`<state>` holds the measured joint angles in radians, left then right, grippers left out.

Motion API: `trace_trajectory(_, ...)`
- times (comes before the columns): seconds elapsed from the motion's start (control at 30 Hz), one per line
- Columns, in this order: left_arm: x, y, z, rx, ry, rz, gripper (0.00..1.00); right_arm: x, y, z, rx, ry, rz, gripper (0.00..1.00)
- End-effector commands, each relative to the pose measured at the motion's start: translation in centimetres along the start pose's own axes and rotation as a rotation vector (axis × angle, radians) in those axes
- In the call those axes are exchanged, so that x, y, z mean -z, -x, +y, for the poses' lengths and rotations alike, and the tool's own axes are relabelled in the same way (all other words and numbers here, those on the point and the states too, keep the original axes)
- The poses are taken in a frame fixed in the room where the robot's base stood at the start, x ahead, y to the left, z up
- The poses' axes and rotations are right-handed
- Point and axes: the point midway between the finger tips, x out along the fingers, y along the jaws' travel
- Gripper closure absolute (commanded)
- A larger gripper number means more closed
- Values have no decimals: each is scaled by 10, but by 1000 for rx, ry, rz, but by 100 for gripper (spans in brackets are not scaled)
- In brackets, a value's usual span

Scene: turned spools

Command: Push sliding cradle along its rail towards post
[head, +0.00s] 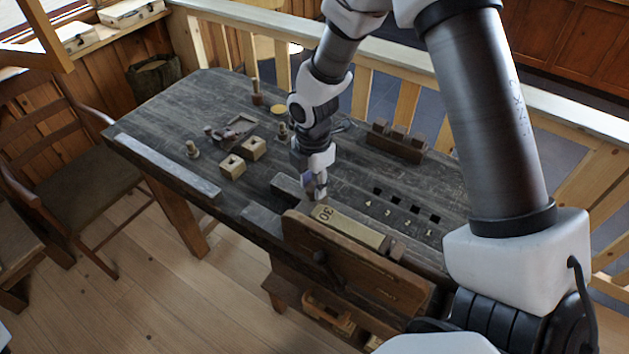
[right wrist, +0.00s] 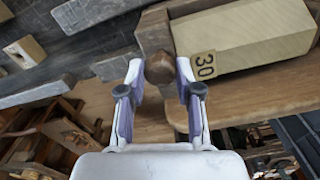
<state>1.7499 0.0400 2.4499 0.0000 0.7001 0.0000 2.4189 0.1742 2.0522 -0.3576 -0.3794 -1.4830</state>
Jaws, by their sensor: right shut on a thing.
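The right gripper (head: 316,190) reaches down to the left end of a wooden fixture along the bench front. In the right wrist view the right gripper (right wrist: 159,70) has its fingers on either side of a round brown knob (right wrist: 160,68) and is shut on it. The knob sits at the end of a dark wooden cradle (right wrist: 153,30). A pale block (head: 345,223) marked 30 lies in the fixture behind a brown front board (head: 350,262); this block (right wrist: 245,40) also shows in the wrist view. I cannot tell which part is the post. The left gripper is not in view.
The dark workbench (head: 165,115) carries two pale holed blocks (head: 253,148), small turned spools (head: 192,149) and a rack (head: 396,142) at the back right. Numbered square holes (head: 415,208) lie behind the fixture. A chair (head: 75,170) stands left of the bench.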

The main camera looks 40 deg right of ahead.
Motion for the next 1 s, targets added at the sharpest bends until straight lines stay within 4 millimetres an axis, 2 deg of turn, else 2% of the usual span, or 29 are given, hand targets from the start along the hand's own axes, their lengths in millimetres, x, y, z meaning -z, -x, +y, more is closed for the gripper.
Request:
trace_trajectory(0.13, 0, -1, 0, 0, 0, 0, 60, 1, -4, -4, 13, 0, 2, 100)
trace_trajectory(0.17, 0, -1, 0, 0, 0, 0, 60, 1, -4, -4, 13, 0, 2, 63)
trace_trajectory(0.2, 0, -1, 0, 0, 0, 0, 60, 1, -4, -4, 13, 0, 2, 48)
trace_trajectory(0.23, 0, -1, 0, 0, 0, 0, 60, 1, -4, -4, 13, 0, 2, 41)
trace_trajectory(0.53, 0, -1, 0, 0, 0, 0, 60, 0, -1, -2, 5, 0, 1, 41)
trace_trajectory(0.63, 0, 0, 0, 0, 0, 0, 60, 0, 8, 0, 1, 0, 0, 41)
trace_trajectory(0.77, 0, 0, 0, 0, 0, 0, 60, 0, 34, 0, -1, 0, 0, 41)
trace_trajectory(1.0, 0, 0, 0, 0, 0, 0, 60, 0, 94, 0, 3, 0, 1, 41)
